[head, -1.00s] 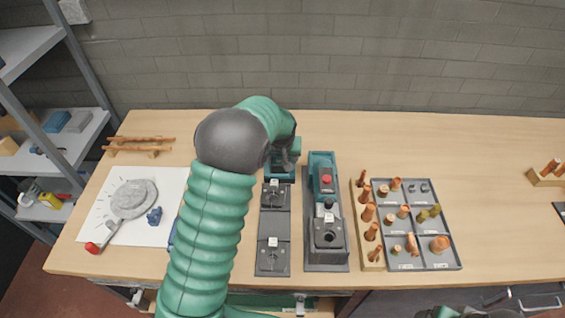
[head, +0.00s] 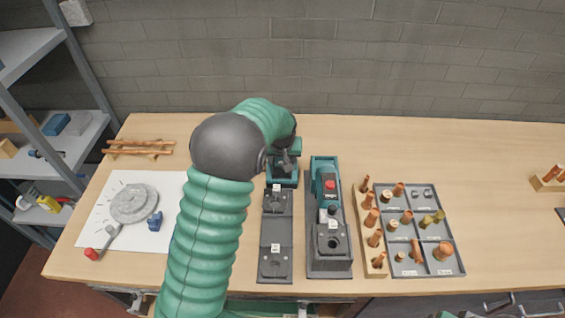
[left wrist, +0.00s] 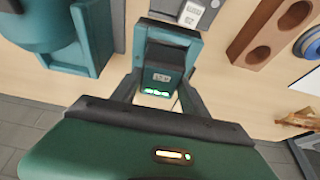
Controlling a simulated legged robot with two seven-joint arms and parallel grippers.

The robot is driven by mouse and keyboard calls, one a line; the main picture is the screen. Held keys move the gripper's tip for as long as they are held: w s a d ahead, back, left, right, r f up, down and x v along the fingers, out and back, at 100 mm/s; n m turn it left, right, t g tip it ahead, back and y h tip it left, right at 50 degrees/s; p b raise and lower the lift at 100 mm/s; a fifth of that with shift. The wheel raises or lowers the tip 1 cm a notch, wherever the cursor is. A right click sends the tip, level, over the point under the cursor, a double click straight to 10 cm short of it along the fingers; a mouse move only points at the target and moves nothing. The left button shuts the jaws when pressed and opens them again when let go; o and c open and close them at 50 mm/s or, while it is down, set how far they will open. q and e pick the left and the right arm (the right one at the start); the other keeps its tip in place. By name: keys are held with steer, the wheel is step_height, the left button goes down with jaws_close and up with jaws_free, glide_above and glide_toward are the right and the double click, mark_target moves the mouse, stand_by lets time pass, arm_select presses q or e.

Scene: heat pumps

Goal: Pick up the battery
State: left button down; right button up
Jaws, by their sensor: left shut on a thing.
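The battery (left wrist: 157,78) is a dark block with green lights, seen in the left wrist view inside a teal charger frame (left wrist: 192,46). My left gripper (left wrist: 158,88) is shut on it, one finger on each side. In the head view my left arm reaches over the table, and my left gripper (head: 283,158) is at the teal charger (head: 283,183) at the back end of a dark plate. My gripper and arm largely hide the battery there. My right gripper is not in view.
A teal machine with a red button (head: 325,180) stands close to the right of the charger. A grey tray of copper fittings (head: 449,268) lies further right. A white sheet with a grey disc (head: 133,203) is at left.

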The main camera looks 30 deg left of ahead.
arm_select(q)
steer(key=shift+v, duration=1.15)
steer(key=s+d+r+b, duration=0.1)
steer(key=s+d+b, duration=0.1)
steer(key=s+d, duration=0.8)
steer(key=shift+d+r+b, duration=0.3)
steer(key=shift+d, duration=0.45)
steer(key=shift+s, duration=0.1)
